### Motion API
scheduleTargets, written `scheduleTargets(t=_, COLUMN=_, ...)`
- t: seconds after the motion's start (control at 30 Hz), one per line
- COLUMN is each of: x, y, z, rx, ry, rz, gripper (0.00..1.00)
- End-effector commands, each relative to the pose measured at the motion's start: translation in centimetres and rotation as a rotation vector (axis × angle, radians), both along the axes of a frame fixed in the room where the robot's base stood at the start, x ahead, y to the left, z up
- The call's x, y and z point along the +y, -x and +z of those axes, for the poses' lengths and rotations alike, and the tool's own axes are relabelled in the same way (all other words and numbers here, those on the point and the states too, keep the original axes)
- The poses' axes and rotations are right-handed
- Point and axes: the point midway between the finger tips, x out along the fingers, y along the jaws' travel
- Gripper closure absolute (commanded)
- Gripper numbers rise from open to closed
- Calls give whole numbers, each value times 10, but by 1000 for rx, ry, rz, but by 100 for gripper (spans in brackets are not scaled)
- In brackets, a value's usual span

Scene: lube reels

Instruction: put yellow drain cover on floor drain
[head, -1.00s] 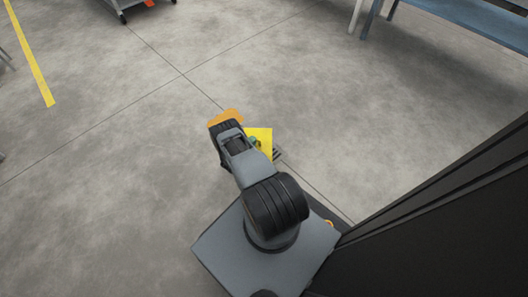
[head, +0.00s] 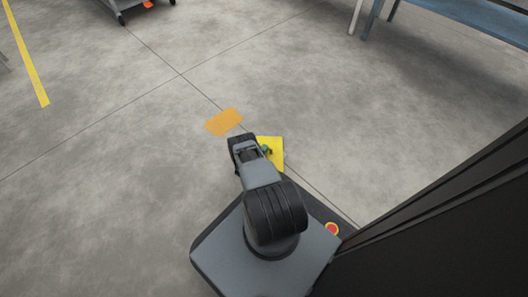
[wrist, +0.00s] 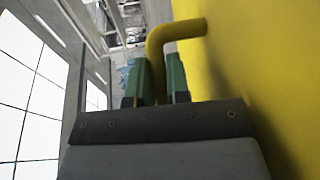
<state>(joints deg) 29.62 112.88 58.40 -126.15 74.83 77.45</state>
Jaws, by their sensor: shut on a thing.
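The yellow drain cover (head: 276,145) is a flat square plate just right of my arm in the head view. In the wrist view the cover (wrist: 245,50) fills the right side, with a bent yellow handle (wrist: 160,42) standing out from it. My gripper (head: 266,150) has green fingertips, also seen in the wrist view (wrist: 158,82), shut around that handle. The floor drain does not show now; the cover and my arm block the floor there. I cannot tell whether the cover touches the floor.
An orange patch (head: 224,122) lies on the concrete floor left of the cover. A tall black panel (head: 450,230) fills the right side. A blue table (head: 470,18) and a wheeled cart (head: 133,8) stand at the back. The middle floor is open.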

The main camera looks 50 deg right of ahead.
Motion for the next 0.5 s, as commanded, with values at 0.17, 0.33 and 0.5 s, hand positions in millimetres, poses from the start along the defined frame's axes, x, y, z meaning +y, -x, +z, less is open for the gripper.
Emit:
scheduleTargets(t=0.17, x=-1, y=-1, z=1, rx=-2, ry=3, rz=0, gripper=100)
scheduleTargets(t=0.33, x=0, y=-1, z=-1, rx=-1, ry=3, rz=0, gripper=100)
scheduleTargets(t=0.5, x=0, y=0, z=-2, rx=0, ry=0, rz=0, gripper=71)
